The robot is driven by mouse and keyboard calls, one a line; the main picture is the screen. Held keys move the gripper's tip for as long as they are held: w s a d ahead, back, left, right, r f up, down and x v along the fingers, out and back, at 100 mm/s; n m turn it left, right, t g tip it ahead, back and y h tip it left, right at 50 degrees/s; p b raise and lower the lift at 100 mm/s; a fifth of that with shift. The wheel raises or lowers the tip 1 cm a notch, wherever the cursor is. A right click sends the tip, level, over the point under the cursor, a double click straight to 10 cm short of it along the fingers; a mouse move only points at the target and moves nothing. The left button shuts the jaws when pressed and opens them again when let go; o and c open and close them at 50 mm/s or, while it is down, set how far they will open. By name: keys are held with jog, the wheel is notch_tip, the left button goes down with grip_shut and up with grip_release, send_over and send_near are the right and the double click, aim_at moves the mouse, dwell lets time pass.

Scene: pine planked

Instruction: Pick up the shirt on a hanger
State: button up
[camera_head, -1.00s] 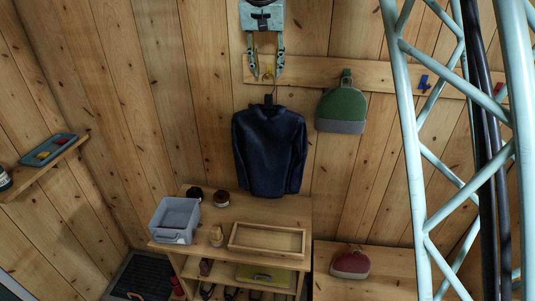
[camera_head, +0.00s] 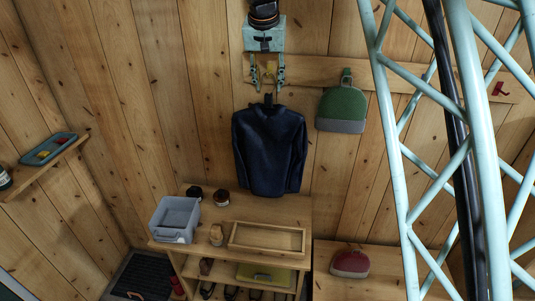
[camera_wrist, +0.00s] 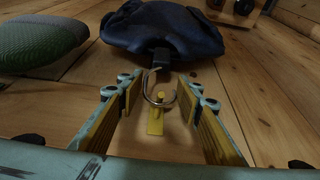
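The dark blue shirt (camera_head: 270,150) hangs on the wall, below the peg rail. In the wrist view the shirt (camera_wrist: 165,30) is at the top, and its hanger's metal hook (camera_wrist: 158,90) sits over a yellow peg (camera_wrist: 156,115). My gripper (camera_head: 267,84) is at the rail just above the shirt. In the wrist view my gripper (camera_wrist: 158,92) is open, with one finger on each side of the hook and a gap to both. The hanger's body is hidden inside the shirt.
A green bag (camera_head: 342,108) hangs close to the right. The pale wooden peg rail (camera_head: 400,80) runs along the wall. Below stands a shelf unit with a grey bin (camera_head: 176,219) and a wooden tray (camera_head: 267,249). A red bag (camera_head: 350,263) lies on the bench to the right.

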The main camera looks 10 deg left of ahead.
aim_at(269, 96)
jog(key=shift+x, duration=0.75)
jog(key=shift+f, duration=0.1)
jog(key=shift+x, duration=2.55)
jog(key=shift+s, duration=0.15)
jog(key=shift+c, duration=0.9)
grip_shut()
